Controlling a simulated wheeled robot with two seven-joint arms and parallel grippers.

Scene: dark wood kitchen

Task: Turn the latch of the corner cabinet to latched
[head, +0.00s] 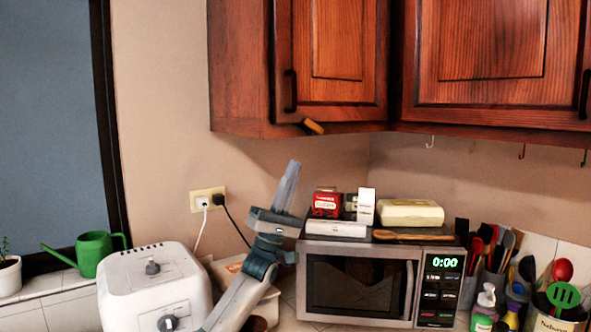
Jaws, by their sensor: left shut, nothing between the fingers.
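The corner cabinet (338,45) is the reddish wood upper cabinet in the middle of the head view, with its door closed or nearly so. A small latch (314,127) with an orange-yellow end sits at the cabinet's lower edge, slanting down to the right. I cannot tell from its angle whether it is latched. My left gripper (291,168) points up, its fingers shut and empty. In the picture it is below and slightly left of the latch, apart from it. My right gripper is out of view.
A microwave (355,285) with boxes on top stands right of my left arm. A white toaster (155,285) and a green watering can (92,253) are at the left. Utensils (500,250) crowd the right. The wall below the latch is clear.

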